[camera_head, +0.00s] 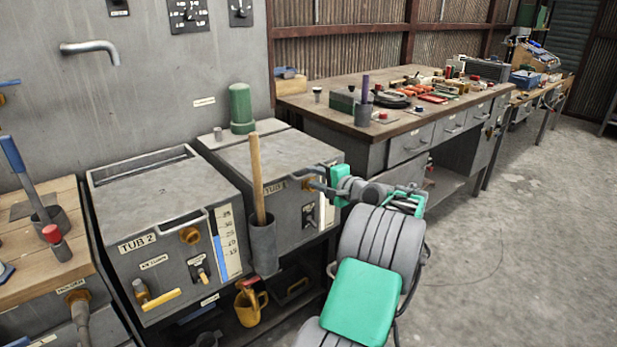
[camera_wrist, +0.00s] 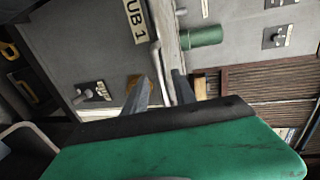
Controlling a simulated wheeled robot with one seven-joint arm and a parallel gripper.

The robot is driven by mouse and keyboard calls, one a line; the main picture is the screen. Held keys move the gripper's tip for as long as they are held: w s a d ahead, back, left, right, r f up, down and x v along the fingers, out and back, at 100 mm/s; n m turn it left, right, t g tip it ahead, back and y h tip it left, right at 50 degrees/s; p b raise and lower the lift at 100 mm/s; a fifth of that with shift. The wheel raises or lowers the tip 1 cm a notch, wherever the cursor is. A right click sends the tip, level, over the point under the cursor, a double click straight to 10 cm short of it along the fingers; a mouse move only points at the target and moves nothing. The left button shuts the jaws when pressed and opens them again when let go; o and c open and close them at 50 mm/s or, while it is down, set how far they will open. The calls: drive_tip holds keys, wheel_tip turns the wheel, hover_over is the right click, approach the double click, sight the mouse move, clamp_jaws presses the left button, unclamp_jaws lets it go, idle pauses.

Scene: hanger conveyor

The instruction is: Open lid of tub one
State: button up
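Tub one (camera_head: 289,218) is the grey box right of tub two, and its grey lid (camera_head: 285,150) lies flat and closed on top. Its "TUB 1" label shows beside a wooden handle. In the wrist view the tub's front (camera_wrist: 85,45) appears turned sideways, with a pale bar (camera_wrist: 157,62) along the lid edge. My gripper (camera_head: 312,178) is at the upper front right of tub one. In the wrist view its two fingers (camera_wrist: 160,85) are apart, with the bar running between them. Whether they touch it cannot be told.
Tub two (camera_head: 165,200) stands to the left. A wooden handle (camera_head: 257,175) rises from a grey holder (camera_head: 263,245) in front of tub one. A green cylinder (camera_head: 241,108) stands behind the tubs. A cluttered workbench (camera_head: 335,103) is behind right. Open floor (camera_head: 500,220) lies right.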

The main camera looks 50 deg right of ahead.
drive_tip(key=x, duration=0.2)
drive_tip(key=shift+w+d, duration=0.1)
drive_tip(key=shift+w, duration=0.25)
drive_tip(key=shift+c, duration=0.4)
clamp_jaws()
idle(0.7)
